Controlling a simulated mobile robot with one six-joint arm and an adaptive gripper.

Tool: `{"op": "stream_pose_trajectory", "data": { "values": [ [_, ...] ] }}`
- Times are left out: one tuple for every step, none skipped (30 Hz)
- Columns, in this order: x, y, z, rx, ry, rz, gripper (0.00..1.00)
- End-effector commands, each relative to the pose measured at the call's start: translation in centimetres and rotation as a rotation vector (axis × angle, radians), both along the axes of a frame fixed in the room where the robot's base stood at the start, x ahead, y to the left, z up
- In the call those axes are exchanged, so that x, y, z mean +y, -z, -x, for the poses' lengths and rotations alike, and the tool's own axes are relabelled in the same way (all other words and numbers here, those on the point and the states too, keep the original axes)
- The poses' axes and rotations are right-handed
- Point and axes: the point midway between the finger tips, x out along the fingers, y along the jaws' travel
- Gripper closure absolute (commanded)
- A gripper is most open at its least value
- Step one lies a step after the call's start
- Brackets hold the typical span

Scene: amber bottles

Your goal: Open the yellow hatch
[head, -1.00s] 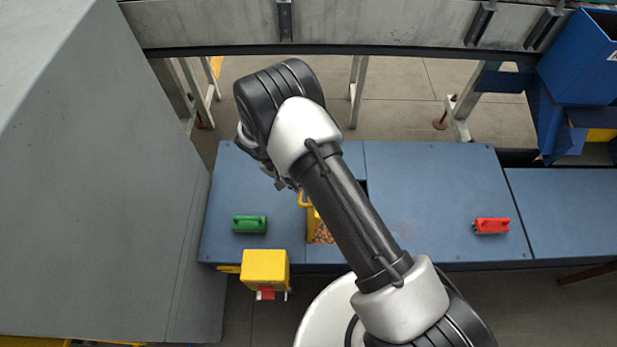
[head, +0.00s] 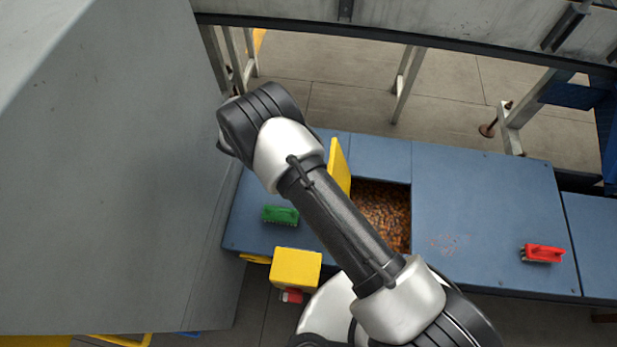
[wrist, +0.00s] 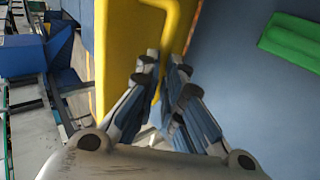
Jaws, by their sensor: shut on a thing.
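The yellow hatch (head: 339,167) stands up on its edge at the left side of a dark opening in the blue bench top. Amber bottles (head: 385,215) fill the opening. In the wrist view the hatch panel (wrist: 122,45) is large and near, with its yellow bar handle (wrist: 178,35) on the right. My gripper (wrist: 162,75) is shut on this handle. In the head view my arm hides the gripper, the handle and the lower part of the hatch.
A green-handled brush (head: 281,215) lies left of the hatch, and a red one (head: 542,253) lies far right on the bench (head: 480,210). A yellow box (head: 296,267) sits at the front edge. A large grey cabinet (head: 110,170) rises close on the left.

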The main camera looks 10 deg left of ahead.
Motion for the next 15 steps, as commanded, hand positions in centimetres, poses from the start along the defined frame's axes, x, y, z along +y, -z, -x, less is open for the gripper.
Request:
{"op": "stream_pose_trajectory", "data": {
  "values": [
    [-1.06,2.09,0.65,0.015,0.012,-0.004,1.0],
    [-1.06,2.09,0.65,0.016,0.012,-0.004,1.0],
    [-1.06,2.09,0.66,0.016,0.012,-0.004,1.0],
    [-1.06,2.09,0.67,0.016,0.012,-0.004,1.0],
    [-1.06,2.09,0.68,0.016,0.012,-0.004,1.0],
    [-1.06,2.1,0.68,0.017,0.013,-0.005,1.0],
    [-1.06,2.1,0.69,0.017,0.013,-0.005,1.0],
    [-1.06,2.1,0.69,0.016,0.014,-0.005,0.92],
    [-1.04,2.1,0.69,0.017,0.013,-0.005,0.89],
    [-1.05,2.09,0.7,0.017,0.013,-0.005,0.87],
    [-1.08,2.1,0.72,0.017,0.014,-0.004,0.85],
    [-1.05,2.08,0.71,0.017,0.014,-0.005,0.82],
    [-1.0,2.04,0.69,0.018,0.012,-0.005,0.8],
    [-0.94,2.0,0.66,0.017,0.012,-0.006,0.78],
    [-0.88,1.94,0.62,0.016,0.01,-0.007,0.76]
  ]
}}
